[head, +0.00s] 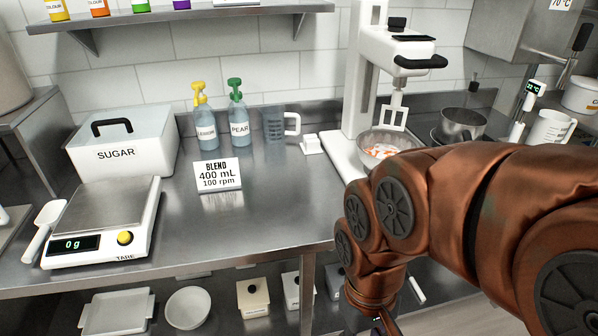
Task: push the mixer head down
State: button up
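The white mixer head (398,46) sits high on its upright column (360,85) at the back of the steel counter. A black handle (420,62) sticks out from the front of the head. The white paddle (394,114) hangs under the head, over the mixing bowl (365,150). The bowl stands on the mixer base (338,155) and holds orange and white pieces. My arm crosses in front of the lower right of the mixer and bends downward, hiding part of the base. My wrist reaches the bottom edge of the picture, and my gripper's fingers are out of view, well below the handle.
A saucepan (461,124) stands right of the mixer. A jug (276,124), two pump bottles and a "BLEND 400 mL 100 rpm" sign (218,174) stand to its left. Further left are the sugar box (118,150) and scale (105,215). The counter before the sign is clear.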

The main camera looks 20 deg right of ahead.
aim_at(402, 60)
jog(key=k, duration=1.3)
jog(key=u, duration=0.3)
jog(key=i, duration=0.55)
jog(key=u, duration=0.2)
